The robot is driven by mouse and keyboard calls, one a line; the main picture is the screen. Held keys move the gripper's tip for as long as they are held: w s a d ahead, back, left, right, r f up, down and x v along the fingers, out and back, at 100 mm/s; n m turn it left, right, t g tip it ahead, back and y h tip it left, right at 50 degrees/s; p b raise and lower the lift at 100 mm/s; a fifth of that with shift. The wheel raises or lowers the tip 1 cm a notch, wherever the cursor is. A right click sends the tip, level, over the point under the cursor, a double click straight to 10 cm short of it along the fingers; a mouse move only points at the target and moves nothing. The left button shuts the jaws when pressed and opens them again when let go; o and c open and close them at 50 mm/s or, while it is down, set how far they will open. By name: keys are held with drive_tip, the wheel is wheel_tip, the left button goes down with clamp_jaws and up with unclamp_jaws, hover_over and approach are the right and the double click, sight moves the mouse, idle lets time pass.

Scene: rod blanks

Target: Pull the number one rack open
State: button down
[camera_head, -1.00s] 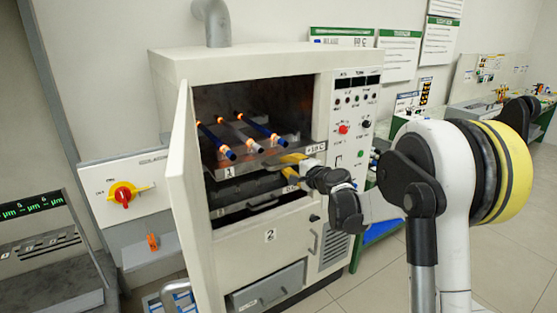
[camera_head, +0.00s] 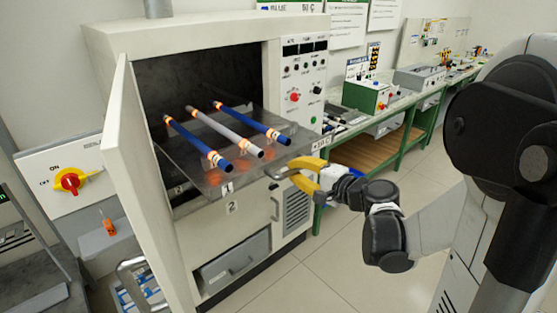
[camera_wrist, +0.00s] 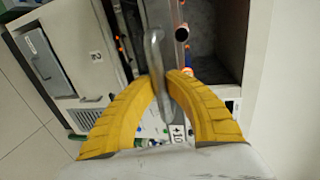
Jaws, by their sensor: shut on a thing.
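The number one rack (camera_head: 180,158) is a grey tray with a "1" label on its front edge. It sticks well out of the open oven (camera_head: 205,40), roughly level, with its back part still inside. Two blue rods (camera_head: 200,145) and a grey rod (camera_head: 228,132), all with orange bands, lie across it. My gripper (camera_head: 292,174) has yellow fingers shut on the rack handle (camera_head: 279,174) at the rack's right front. In the wrist view, the fingers (camera_wrist: 165,78) close around the metal handle bar (camera_wrist: 154,50). The fingertips' exact contact is partly hidden.
The open oven door (camera_head: 150,190) stands just left of the rack. The control panel (camera_head: 303,85) is to the right. Floor in front and right is clear.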

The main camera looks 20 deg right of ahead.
drive_tip(key=shift+f+v, duration=0.2)
drive_tip(key=shift+v, duration=0.85)
drive_tip(key=shift+f+v, duration=0.2)
drive_tip(key=shift+v, duration=0.8)
drive_tip(key=c, duration=1.4)
unclamp_jaws()
drive_tip(key=shift+s, duration=0.1)
drive_tip(key=v, duration=1.2)
